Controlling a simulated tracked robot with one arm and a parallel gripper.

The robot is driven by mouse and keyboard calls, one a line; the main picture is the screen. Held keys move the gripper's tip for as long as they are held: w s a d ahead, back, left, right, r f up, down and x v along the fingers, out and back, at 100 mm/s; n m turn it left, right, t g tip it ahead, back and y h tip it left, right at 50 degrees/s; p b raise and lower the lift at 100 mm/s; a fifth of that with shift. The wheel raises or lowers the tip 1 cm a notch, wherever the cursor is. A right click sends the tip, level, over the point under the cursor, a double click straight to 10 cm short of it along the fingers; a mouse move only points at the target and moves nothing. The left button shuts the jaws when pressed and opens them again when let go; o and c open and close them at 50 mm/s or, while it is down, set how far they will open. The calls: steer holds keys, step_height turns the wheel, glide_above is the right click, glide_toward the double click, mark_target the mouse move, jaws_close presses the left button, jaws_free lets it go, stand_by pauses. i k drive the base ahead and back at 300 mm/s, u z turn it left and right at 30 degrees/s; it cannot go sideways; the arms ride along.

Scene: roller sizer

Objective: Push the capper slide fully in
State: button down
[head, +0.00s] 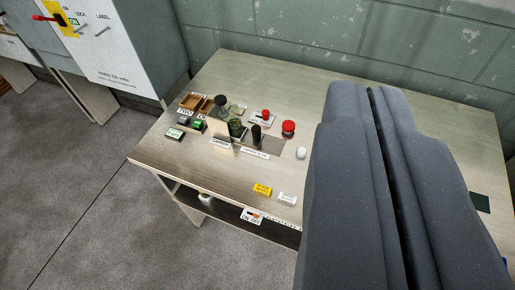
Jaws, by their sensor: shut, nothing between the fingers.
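A small set of controls stands on the table (225,88). A black upright handle (256,135) there stands by a flat brownish plate (272,146) and may belong to the capper slide. Small white labels lie in front of it, one reading roughly "CAPPER" (220,143). I cannot tell how far in the slide is. My gripper (374,90) fills the right side, its two dark grey fingers shut with only a thin seam between them. It appears apart from the handle, to its right. It hides part of the table.
A red button (289,127), a white rounded piece (301,153), a dark green block (236,128) and wooden trays (190,102) are near the handle. Yellow (262,190) and white (287,198) blocks sit by the front edge. A grey cabinet (130,45) stands left; a block wall (340,40) is behind.

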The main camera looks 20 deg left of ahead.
mark_target(253, 137)
steer(key=u, duration=0.25)
steer(key=i, duration=1)
